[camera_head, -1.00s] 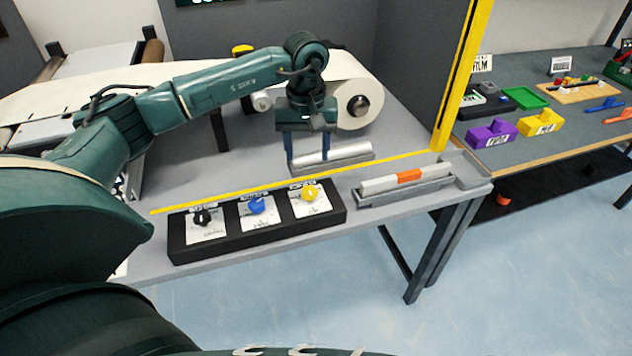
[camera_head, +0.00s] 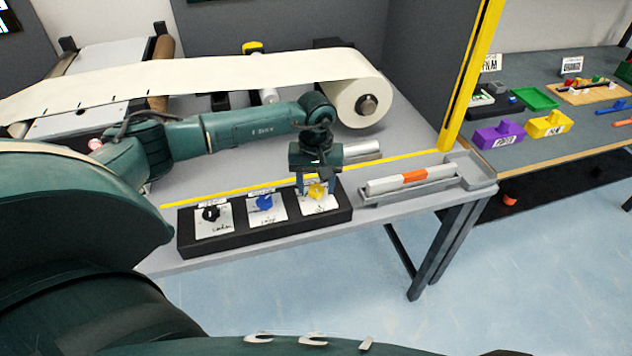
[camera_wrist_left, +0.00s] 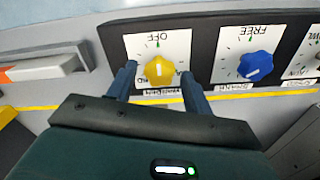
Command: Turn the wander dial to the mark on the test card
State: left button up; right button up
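A black panel (camera_head: 265,231) carries three dials on white cards: black (camera_head: 211,213), blue (camera_head: 264,202) and yellow (camera_head: 317,191). In the left wrist view, the open fingers (camera_wrist_left: 158,74) stand on either side of the yellow dial (camera_wrist_left: 159,71), with gaps visible. The blue dial (camera_wrist_left: 255,66) is beside it. I cannot identify a test card.
A white bar with an orange band (camera_head: 413,176) lies in a grey tray to the panel's right. A yellow strip (camera_head: 400,161) runs behind the panel. A large paper roll (camera_head: 361,101) and a yellow post (camera_head: 470,75) stand farther back.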

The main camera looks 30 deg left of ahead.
pick_arm(q)
jog(key=c, duration=0.9)
jog(key=shift+o, duration=0.2)
pick_arm(e)
jog(key=shift+w+r, duration=0.15)
jog(key=shift+w, duration=0.15)
